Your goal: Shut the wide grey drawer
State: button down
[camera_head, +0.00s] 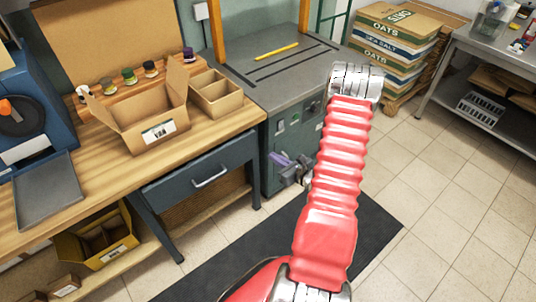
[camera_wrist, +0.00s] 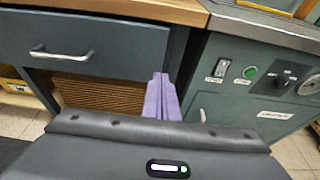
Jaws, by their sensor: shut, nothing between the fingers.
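The wide grey drawer (camera_head: 200,177) is under the wooden workbench, with a silver bar handle across its blue-grey front. In the wrist view the drawer front (camera_wrist: 100,55) fills the upper left. No open interior shows, and its front looks about flush under the bench top; a small gap cannot be ruled out. My gripper (camera_head: 282,160) has purple fingers and is in front of the grey cabinet, right of the drawer. In the wrist view the fingers (camera_wrist: 162,95) are together and empty, near the drawer's right end. Whether they touch anything cannot be told.
The grey cabinet (camera_wrist: 240,100) with switches and a green button stands right of the drawer. An open cardboard box (camera_head: 150,115) and several small jars sit on the bench (camera_head: 230,118). Stacked sacks (camera_head: 395,45) stand behind. Tiled floor (camera_head: 440,200) at right is clear.

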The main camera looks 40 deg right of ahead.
jog(key=v, duration=0.3)
jog(key=shift+s+r, duration=0.1)
jog(key=shift+s, duration=0.1)
jog(key=w+a+r+n+g+y, duration=0.2)
jog(key=a+r+n+y, duration=0.4)
jog(key=a+r, duration=0.4)
jog(key=w+a+r+n+g+y, duration=0.25)
jog(key=a+r+n, duration=0.5)
jog(key=a, duration=0.45)
jog(key=s+a+r+n+g, duration=0.3)
jog(key=a+n, duration=0.2)
jog(key=a, duration=0.1)
jog(key=s+a+r+n+g, duration=0.3)
jog(key=s+a+n, duration=0.15)
jog(key=a, duration=0.25)
jog(key=s+r+n+t+h, duration=0.1)
jog(key=s+r+n+h, duration=0.6)
jog(key=s+r+n, duration=0.4)
jog(key=n, duration=0.2)
jog(key=shift+a+r+n+h, duration=0.2)
jog(key=shift+n+h, duration=0.1)
jog(key=shift+h, duration=0.05)
